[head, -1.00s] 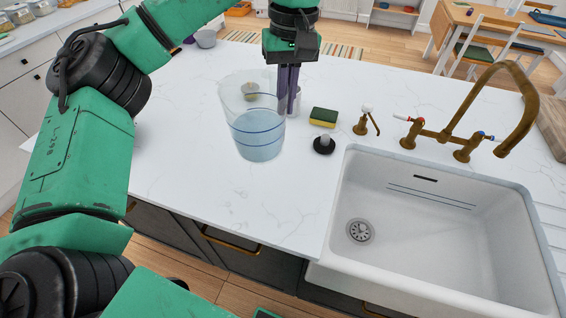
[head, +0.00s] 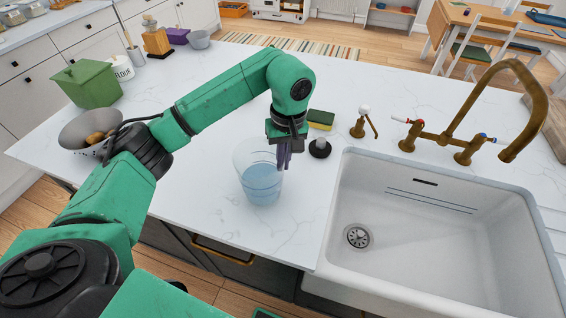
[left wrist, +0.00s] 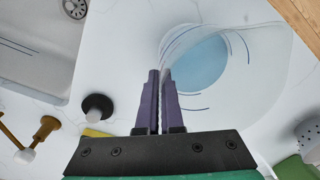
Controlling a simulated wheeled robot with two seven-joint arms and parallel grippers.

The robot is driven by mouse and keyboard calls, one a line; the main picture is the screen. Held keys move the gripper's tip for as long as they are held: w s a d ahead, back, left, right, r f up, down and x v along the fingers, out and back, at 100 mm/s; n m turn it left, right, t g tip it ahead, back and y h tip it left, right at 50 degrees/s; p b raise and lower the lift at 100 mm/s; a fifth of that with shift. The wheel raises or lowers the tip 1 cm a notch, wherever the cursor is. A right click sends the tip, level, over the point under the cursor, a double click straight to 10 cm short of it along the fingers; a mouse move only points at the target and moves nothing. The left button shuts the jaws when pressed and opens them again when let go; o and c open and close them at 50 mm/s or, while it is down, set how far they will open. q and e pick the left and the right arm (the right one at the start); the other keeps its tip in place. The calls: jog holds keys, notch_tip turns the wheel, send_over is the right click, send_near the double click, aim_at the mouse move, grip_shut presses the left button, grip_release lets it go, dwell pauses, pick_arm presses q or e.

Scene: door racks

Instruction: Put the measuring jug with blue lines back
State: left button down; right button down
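The measuring jug (head: 258,182) is clear, with blue lines and a bluish lower part. In the head view it is upright over the white worktop, left of the sink; I cannot tell whether its base touches the worktop. My left gripper (head: 285,160) points down at the jug's right rim, its purple fingers nearly together with the jug's wall between them. In the left wrist view the fingers (left wrist: 159,102) meet at the edge of the jug (left wrist: 197,62). My right gripper is not in view.
A white sink (head: 440,215) with a brass tap (head: 525,110) fills the right. A black stopper (head: 320,149) and sponge (head: 321,119) stand close right of the jug. A colander (head: 88,132) and green box (head: 88,83) are at left. Worktop in front of the jug is clear.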

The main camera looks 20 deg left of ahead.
pick_arm(q)
jog(key=shift+s+f, duration=0.1)
jog(key=shift+f, duration=0.65)
jog(key=c, duration=1.1)
grip_release()
jog(key=shift+r, duration=0.2)
